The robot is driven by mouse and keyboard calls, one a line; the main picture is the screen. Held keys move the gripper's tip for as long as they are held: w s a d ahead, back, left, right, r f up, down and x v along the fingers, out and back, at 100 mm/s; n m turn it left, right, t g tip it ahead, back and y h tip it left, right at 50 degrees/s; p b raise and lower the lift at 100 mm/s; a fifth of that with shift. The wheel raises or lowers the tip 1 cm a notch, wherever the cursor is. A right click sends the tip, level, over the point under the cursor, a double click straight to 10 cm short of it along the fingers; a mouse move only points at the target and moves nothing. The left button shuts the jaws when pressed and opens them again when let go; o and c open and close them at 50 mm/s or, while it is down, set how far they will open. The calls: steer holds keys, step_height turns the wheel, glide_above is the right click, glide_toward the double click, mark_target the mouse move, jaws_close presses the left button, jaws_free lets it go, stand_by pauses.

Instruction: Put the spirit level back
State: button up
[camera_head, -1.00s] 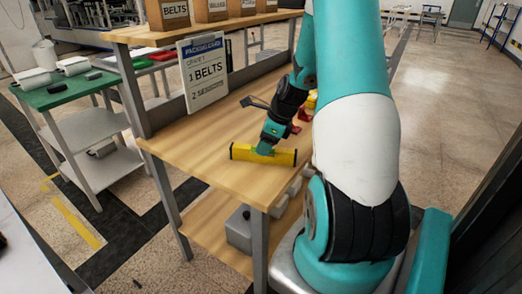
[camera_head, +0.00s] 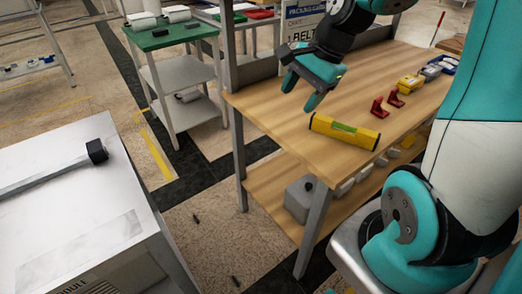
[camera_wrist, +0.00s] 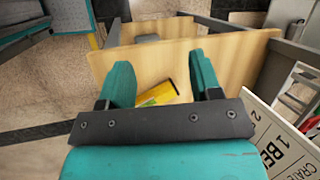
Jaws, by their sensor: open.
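The yellow spirit level (camera_head: 344,131) lies on the wooden bench top (camera_head: 290,123) near its front edge, with a green patch on its upper side. In the wrist view the level (camera_wrist: 157,94) shows on the bench between and beyond my fingers, partly covered by one of them. My gripper (camera_head: 299,91) is open and empty. It is above the bench, up and to the left of the level, and apart from it.
Two red stands (camera_head: 378,108) and a yellow tool (camera_head: 410,82) sit on the bench to the right. A sign board (camera_head: 303,20) is behind my arm. A green-topped table (camera_head: 170,36) stands at the back left, and a white cabinet (camera_head: 80,200) at the left front.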

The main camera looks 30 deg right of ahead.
steer(key=s+a+r+n+g, duration=0.1)
steer(key=s+a+r+n, duration=0.1)
steer(key=s+a+n, duration=0.5)
steer(key=s+a+r+n+g, duration=0.1)
steer(key=s+a+r+n, duration=0.1)
steer(key=s+a+n, duration=0.6)
steer(key=a+n, duration=0.5)
steer(key=n, duration=0.2)
steer(key=shift+r+n+g+y, duration=0.15)
steer(key=shift+n+g+y, duration=0.15)
steer(key=shift+r, duration=0.1)
step_height(320, 180, up, 4)
steer(key=p, duration=0.4)
